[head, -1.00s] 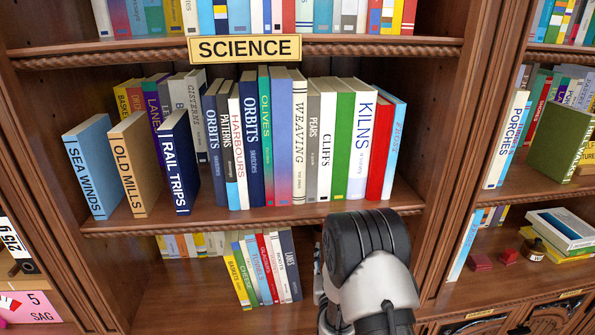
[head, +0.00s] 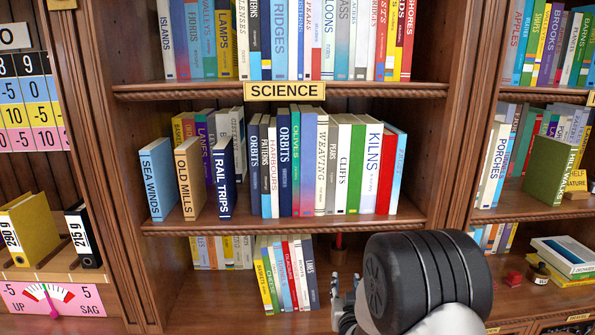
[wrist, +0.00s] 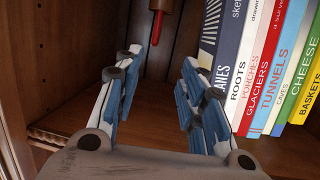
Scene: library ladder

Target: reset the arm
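My gripper (wrist: 157,75) is open and empty in the wrist view, its two blue-padded fingers spread apart over bare shelf board. In the head view my gripper (head: 346,303) is partly hidden behind my dark arm joint, in front of the lower shelf. The row of leaning books (head: 284,275) on that shelf stands to its left in the head view. The same books (wrist: 262,75) show at the right in the wrist view, apart from the fingers.
A small red-and-brown object (head: 339,243) stands deeper in the lower shelf; it also shows in the wrist view (wrist: 158,22). The SCIENCE sign (head: 285,91) hangs above the full middle shelf. A scale board (head: 52,298) with two binders stands at the left.

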